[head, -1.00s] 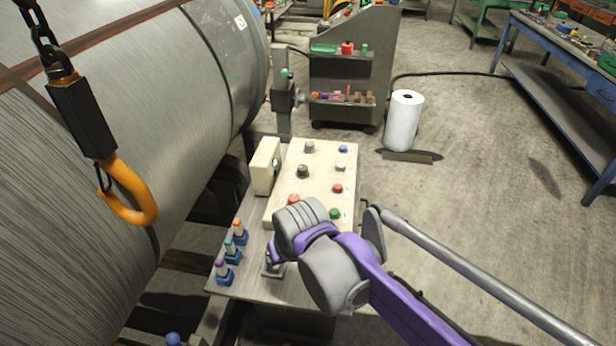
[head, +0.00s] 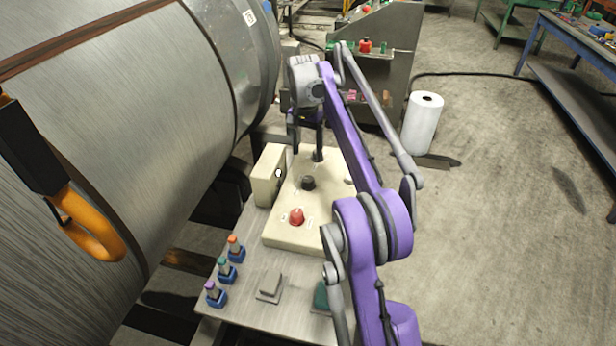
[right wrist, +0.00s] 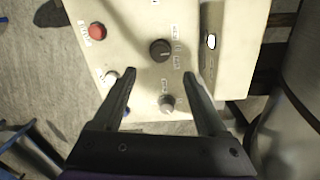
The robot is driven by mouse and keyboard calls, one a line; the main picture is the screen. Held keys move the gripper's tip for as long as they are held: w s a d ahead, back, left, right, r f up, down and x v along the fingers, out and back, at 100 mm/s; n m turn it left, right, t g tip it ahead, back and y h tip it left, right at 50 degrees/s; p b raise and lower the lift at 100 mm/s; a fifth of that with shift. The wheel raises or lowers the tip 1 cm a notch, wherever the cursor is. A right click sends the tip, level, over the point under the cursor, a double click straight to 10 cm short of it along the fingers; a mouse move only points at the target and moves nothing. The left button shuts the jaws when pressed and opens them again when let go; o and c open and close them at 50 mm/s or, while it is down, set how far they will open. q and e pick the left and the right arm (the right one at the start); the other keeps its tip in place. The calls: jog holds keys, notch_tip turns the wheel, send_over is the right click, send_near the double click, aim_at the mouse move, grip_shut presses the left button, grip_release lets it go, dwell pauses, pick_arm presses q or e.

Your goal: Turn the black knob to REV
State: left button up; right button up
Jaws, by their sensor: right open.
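The black knob (head: 308,183) stands on the cream control panel (head: 285,233), behind a red button. In the right wrist view the black knob (right wrist: 160,50) lies just beyond the fingertips, with small labels beside it too blurred to read. My right gripper (head: 307,153) points down over the far part of the panel, open and empty. In the right wrist view its fingers (right wrist: 159,78) are spread, with a grey knob (right wrist: 166,103) showing between them. Neither finger appears to touch the black knob. My left gripper is not in view.
A red button (head: 297,216) sits in front of the black knob. A cream box (head: 268,175) stands at the panel's left edge. A large metal coil (head: 140,120) fills the left, with an orange hook (head: 90,232) hanging before it. My right arm hides the panel's right side.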

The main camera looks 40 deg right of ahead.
aim_at(308, 179)
notch_tip(308, 179, down, 10)
jog(key=shift+s+f+b, duration=0.1)
jog(key=shift+b, duration=0.55)
grip_shut()
